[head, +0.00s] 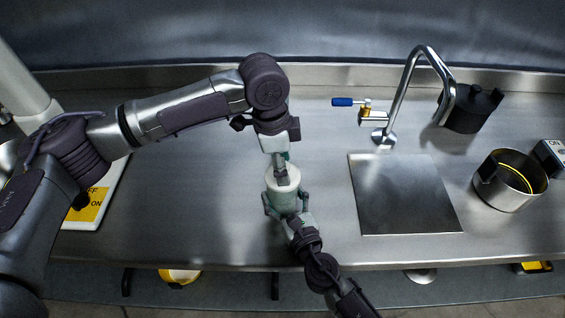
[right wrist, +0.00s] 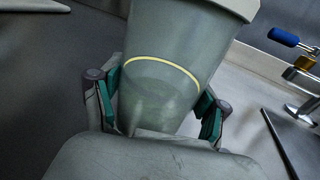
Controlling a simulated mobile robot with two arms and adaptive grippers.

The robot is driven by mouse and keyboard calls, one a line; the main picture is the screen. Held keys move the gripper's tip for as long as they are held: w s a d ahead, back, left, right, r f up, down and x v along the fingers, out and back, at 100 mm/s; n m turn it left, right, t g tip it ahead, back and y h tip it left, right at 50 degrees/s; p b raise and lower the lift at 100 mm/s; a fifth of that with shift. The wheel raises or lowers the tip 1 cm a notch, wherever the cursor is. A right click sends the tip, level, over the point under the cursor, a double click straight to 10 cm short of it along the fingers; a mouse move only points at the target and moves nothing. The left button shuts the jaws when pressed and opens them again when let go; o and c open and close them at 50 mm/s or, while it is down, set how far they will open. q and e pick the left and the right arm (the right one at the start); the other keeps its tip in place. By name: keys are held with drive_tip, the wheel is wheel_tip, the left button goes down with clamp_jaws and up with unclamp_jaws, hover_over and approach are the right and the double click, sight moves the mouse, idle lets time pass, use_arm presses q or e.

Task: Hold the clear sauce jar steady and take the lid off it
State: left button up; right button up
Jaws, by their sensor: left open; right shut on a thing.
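The clear sauce jar (head: 284,202) is pale, greenish and see-through, near the counter's front edge in the head view. Its off-white lid (head: 271,181) is on top. My right gripper (head: 286,211) comes in from the front and is shut around the jar's lower body. In the right wrist view its teal-padded fingers press on both sides of the jar (right wrist: 160,85), which has a yellow line around it. The lid's edge (right wrist: 238,8) shows at the top there. My left gripper (head: 281,172) is open, pointing down at the lid from above; its fingertips overlap the lid, and I cannot tell whether they touch.
A square metal plate (head: 405,195) lies to the right of the jar, with a faucet (head: 408,85) and its blue-handled valve (head: 345,102) behind it. A metal pot (head: 511,190) and a dark pot (head: 470,112) stand further right. The steel counter (head: 200,205) left of the jar is clear.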

idle(0.4)
use_arm(q)
drive_tip(key=o, duration=0.5)
drive_tip(key=shift+o, duration=0.2)
wheel_tip(320, 180, up, 12)
drive_tip(key=a, duration=0.1)
drive_tip(key=shift+a, duration=0.4)
use_arm(e)
drive_tip(key=o, duration=0.8)
use_arm(q)
drive_tip(key=shift+f, duration=0.1)
use_arm(e)
drive_tip(key=shift+o, duration=0.4)
drive_tip(key=shift+o, duration=1)
